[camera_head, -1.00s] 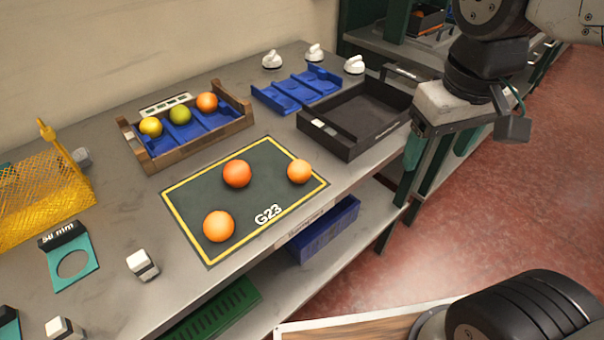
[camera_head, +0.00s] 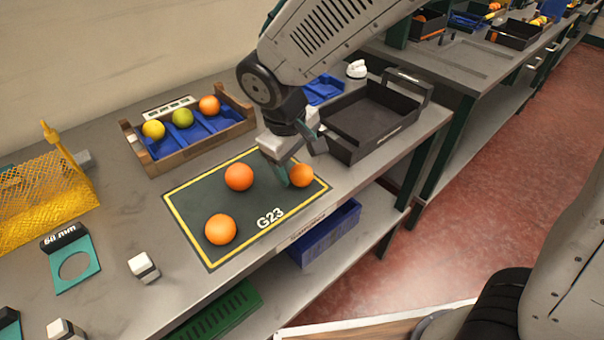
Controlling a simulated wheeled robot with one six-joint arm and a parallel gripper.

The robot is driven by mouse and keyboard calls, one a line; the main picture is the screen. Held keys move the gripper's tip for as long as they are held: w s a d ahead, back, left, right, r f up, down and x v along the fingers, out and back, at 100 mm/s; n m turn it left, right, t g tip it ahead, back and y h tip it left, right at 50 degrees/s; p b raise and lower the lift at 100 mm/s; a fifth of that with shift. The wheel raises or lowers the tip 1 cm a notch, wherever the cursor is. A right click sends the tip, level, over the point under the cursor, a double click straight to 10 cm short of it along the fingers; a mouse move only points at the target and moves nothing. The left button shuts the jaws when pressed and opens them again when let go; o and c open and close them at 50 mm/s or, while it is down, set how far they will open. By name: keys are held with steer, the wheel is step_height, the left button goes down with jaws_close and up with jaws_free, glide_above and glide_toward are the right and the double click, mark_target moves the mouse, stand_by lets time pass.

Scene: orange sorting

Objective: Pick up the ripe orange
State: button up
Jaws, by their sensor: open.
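Several fruits are in view, three of them on the dark mat (camera_head: 192,203) with a yellow border marked G23. A deeper orange fruit (camera_head: 239,177) lies near the mat's middle. A lighter orange (camera_head: 221,229) lies at the front left, and another orange (camera_head: 302,175) at the right. I cannot tell for certain which one is the ripe orange. My gripper (camera_head: 290,176) points down over the mat's right part, beside the right orange, with a finger just left of it. It is open and holds nothing visible. The arm hides part of its far side.
A wooden crate (camera_head: 190,155) behind the mat holds a yellow, a green and an orange fruit in blue cradles. A black tray (camera_head: 362,125) stands right of my gripper. A yellow mesh basket (camera_head: 45,200) and a teal ring gauge (camera_head: 75,266) are at left.

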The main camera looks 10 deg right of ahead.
mark_target(300, 168)
steer(key=x, duration=0.4)
steer(key=shift+w, duration=0.2)
steer(key=c, duration=1.1)
steer(key=shift+r, duration=0.15)
